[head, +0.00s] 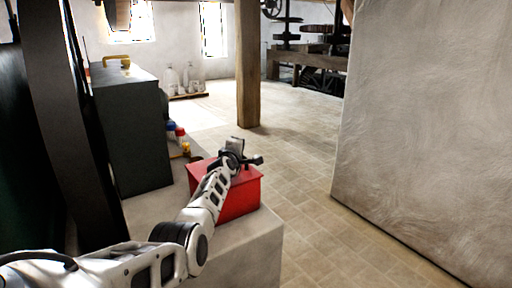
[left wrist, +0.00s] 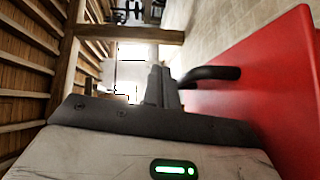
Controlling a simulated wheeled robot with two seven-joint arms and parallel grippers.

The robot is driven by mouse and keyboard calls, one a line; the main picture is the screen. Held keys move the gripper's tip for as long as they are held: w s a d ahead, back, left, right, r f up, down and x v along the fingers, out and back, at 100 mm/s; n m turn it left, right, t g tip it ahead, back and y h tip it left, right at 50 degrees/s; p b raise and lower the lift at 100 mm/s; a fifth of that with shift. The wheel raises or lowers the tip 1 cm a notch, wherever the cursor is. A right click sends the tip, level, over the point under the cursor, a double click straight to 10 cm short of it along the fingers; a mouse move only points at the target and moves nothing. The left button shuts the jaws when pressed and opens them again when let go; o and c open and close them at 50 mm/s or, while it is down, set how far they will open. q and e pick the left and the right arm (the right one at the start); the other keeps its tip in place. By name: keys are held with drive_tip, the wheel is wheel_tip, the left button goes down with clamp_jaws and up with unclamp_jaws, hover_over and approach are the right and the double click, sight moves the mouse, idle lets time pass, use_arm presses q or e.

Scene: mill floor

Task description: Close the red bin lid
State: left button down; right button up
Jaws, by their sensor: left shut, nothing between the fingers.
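The red bin (head: 240,202) stands on a pale ledge in the head view. Its red lid (head: 250,177) looks flat on top, level with the rim, though my left arm covers much of it. In the left wrist view the red lid (left wrist: 270,90) fills the right side as a smooth face, with a black bar handle (left wrist: 215,73) on it. My left gripper (head: 236,146) is over the bin's far part, shut and empty. Its fingers (left wrist: 165,85) are close beside the handle in the wrist view; I cannot tell whether they touch it. My right gripper is not in view.
Small blue and red-capped items (head: 177,133) sit behind the bin. The pale ledge (head: 245,250) ends at the right, with open tiled floor (head: 310,200) beyond. A wooden post (head: 248,70) stands behind.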

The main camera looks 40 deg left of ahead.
use_arm(q)
drive_tip(key=shift+w+f, duration=0.1)
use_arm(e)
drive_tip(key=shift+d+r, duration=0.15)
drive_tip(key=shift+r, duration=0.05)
use_arm(q)
drive_tip(key=shift+r, duration=0.25)
drive_tip(key=s+d+r+p, duration=0.4)
drive_tip(key=d+r+p, duration=0.1)
drive_tip(key=r+p, duration=0.4)
drive_tip(key=shift+s+d+r, duration=0.3)
drive_tip(key=shift+d+r, duration=0.1)
drive_tip(key=shift+r, duration=0.3)
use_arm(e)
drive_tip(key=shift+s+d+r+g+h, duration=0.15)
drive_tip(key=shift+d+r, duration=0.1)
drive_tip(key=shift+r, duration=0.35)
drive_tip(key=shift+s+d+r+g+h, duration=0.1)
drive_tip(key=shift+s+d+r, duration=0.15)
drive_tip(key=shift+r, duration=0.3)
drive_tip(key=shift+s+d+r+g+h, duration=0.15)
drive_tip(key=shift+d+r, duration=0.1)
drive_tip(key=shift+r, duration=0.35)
